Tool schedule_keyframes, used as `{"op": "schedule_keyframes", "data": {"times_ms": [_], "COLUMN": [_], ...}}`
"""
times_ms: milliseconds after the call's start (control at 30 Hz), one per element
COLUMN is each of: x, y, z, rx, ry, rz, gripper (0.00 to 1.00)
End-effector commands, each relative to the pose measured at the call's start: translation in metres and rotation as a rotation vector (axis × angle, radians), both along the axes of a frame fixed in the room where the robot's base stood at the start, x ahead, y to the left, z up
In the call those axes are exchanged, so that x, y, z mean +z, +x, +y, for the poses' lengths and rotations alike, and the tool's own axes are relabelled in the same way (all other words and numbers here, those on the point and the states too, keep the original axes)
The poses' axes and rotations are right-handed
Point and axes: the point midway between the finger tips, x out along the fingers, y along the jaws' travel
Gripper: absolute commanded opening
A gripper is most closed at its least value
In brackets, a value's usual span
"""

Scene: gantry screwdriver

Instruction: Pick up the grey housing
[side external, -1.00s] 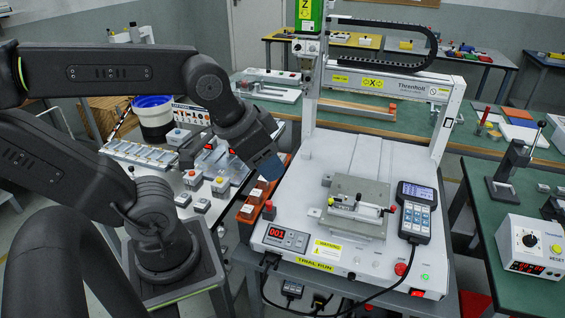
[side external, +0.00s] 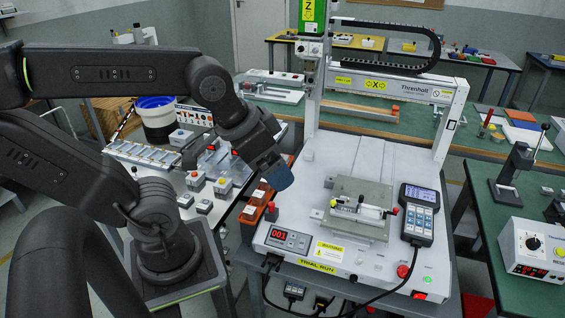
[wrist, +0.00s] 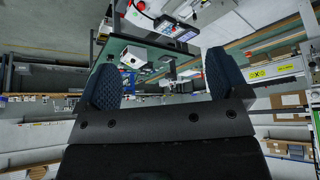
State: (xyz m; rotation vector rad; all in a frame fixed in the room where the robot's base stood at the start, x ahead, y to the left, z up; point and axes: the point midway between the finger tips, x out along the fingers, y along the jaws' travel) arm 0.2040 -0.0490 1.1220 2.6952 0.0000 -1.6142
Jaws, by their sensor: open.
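My gripper (side external: 277,178) hangs near the front left edge of the white gantry machine, above the orange bins, with blue fingertips. In the wrist view my gripper (wrist: 160,82) has its two blue fingers spread apart, with nothing between them. I cannot tell for certain which thing is the grey housing. Small grey boxes, some with coloured buttons, such as one grey box (side external: 204,206), stand on the left bench below and left of my gripper. A grey block fixture (side external: 372,192) sits on the machine bed, to the right of my gripper.
Orange bins (side external: 250,213) stand between the left bench and the white gantry machine (side external: 320,165). A handheld pendant (side external: 418,213) lies on the machine's right side. A clear-covered unit (side external: 216,158) and a white-blue bowl (side external: 156,115) are on the left.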

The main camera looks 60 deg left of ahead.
Motion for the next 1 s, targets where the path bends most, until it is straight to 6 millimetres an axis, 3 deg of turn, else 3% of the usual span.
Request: {"op": "schedule_keyframes", "data": {"times_ms": [167, 267, 367, 433, 567, 667, 800, 900, 1000], "x": [0.002, 0.010, 0.026, 0.038, 0.055, 0.056, 0.035, 0.002, -0.044], "y": [0.004, 0.024, 0.066, 0.106, 0.183, 0.238, 0.297, 0.321, 0.327], "z": [-0.001, -0.006, -0.010, -0.006, 0.024, 0.066, 0.146, 0.212, 0.279], "rx": [-0.002, -0.008, -0.006, 0.016, 0.111, 0.230, 0.447, 0.629, 0.820], "ry": [-0.009, -0.059, -0.149, -0.216, -0.302, -0.326, -0.301, -0.251, -0.179], "rz": [-0.004, -0.026, -0.084, -0.148, -0.281, -0.375, -0.463, -0.480, -0.449], "gripper": [0.93, 0.93, 0.93, 0.93, 0.93, 0.93, 0.93, 0.93, 0.93]}}
